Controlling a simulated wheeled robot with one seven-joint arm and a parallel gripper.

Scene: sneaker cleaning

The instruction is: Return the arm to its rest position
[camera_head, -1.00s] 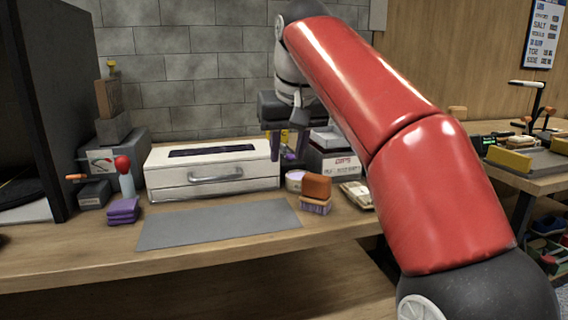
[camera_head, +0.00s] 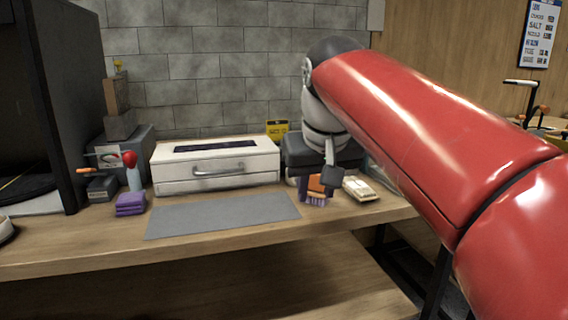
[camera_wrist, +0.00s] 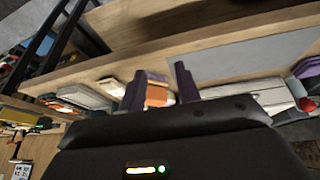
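My red arm (camera_head: 430,130) reaches in from the right in the head view and bends down at a white and dark wrist. My gripper (camera_head: 318,184) hangs over the right part of the workbench, in front of the orange-topped brush (camera_head: 317,199), and partly hides it. In the wrist view my gripper (camera_wrist: 160,76) has its two dark fingers apart, with nothing held between them. The orange brush (camera_wrist: 158,96) shows beyond the fingers. Whether a finger touches it I cannot tell.
A white drawer box (camera_head: 215,170) stands at the back of the workbench, behind a grey mat (camera_head: 220,214). Purple cloths (camera_head: 130,204) and a red-topped bottle (camera_head: 132,172) are at the left. A pale brush-like item (camera_head: 360,188) lies right of my gripper. The bench front is clear.

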